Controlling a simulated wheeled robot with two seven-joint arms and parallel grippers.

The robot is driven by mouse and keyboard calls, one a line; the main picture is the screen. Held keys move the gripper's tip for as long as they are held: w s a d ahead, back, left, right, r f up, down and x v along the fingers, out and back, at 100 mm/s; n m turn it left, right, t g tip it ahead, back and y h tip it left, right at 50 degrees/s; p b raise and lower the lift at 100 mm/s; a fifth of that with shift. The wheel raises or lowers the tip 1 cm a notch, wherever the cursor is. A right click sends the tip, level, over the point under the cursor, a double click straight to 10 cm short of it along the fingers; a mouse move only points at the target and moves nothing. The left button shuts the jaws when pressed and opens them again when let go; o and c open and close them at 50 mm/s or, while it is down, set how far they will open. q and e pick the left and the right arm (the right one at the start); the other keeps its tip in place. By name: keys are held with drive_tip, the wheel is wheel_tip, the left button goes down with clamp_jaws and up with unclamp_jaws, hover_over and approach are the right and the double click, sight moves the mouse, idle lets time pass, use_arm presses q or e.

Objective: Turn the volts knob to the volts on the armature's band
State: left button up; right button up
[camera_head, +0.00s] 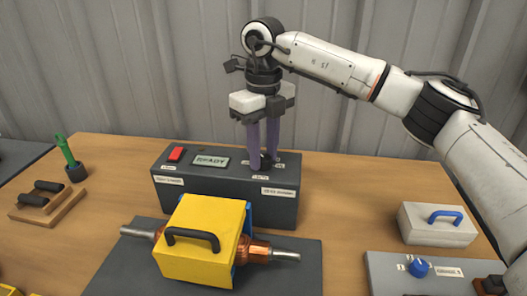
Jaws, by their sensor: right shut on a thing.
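A dark tester box (220,205) stands behind the mat, with a red switch (176,154) and a display (211,161) that appears to read READY. My right gripper (264,164) points straight down over the right part of its top. Its purple fingers are shut on the small dark volts knob (267,162), which they mostly hide, so its setting cannot be read. The armature (262,250) lies in front, its copper and steel shaft coming out on both sides of a yellow cover (195,240) with a black handle. No band reading is legible. My left gripper is not in view.
A dark mat (125,270) lies under the armature. A wooden block with black grips (45,195) and a green-handled tool in a cup (68,155) are at left. At right are a white box with a blue handle (438,224) and a grey panel with a blue knob (418,267).

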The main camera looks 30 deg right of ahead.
sight(264, 157)
drive_tip(key=o, duration=1)
drive_tip(key=shift+o, duration=0.2)
wheel_tip(264, 157, up, 10)
drive_tip(key=shift+r, duration=0.2)
